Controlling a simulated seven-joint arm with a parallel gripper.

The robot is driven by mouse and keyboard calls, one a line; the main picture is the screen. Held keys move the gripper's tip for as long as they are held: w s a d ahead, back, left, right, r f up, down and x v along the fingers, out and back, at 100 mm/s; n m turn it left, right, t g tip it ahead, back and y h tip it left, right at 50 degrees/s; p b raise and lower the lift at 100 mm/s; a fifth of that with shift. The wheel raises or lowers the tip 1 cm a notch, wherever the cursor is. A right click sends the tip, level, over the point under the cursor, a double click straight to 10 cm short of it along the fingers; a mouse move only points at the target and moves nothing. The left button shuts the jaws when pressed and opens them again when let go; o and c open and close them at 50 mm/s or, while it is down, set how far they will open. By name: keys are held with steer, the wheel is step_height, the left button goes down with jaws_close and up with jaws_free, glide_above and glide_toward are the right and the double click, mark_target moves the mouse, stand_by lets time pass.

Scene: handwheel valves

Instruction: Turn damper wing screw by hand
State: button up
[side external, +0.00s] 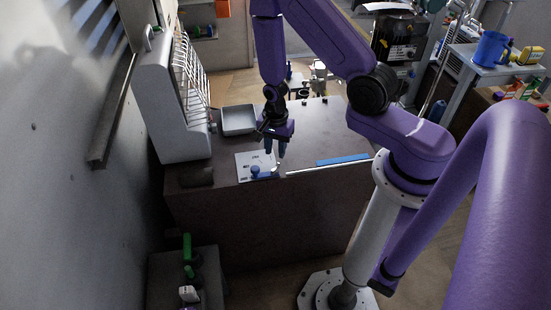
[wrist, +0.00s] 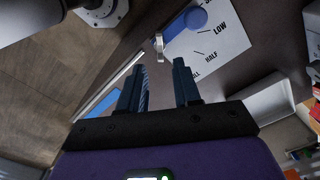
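A white plate (side external: 246,160) with dark marks lies on the dark counter; in the wrist view the plate (wrist: 232,42) reads LOW, HALF and a partly hidden third word. A blue lever (side external: 257,172) with a round hub sits at its near edge, and the lever (wrist: 190,20) also shows in the wrist view. A small upright silver piece, apparently the wing screw (wrist: 158,45), stands at the lever's end. My gripper (wrist: 160,72) is open, with the screw just beyond and between its fingertips, apparently untouched. In the side view my gripper (side external: 275,153) points down above that spot.
A grey tray (side external: 238,121) stands behind the plate, and a white rack unit (side external: 172,100) stands at the left. A blue strip (side external: 342,160) and a pale rod (side external: 322,168) lie right of the plate. Small items stand at the counter's back.

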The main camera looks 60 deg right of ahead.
mark_target(276, 166)
steer(key=shift+f, duration=3.1)
jaws_close()
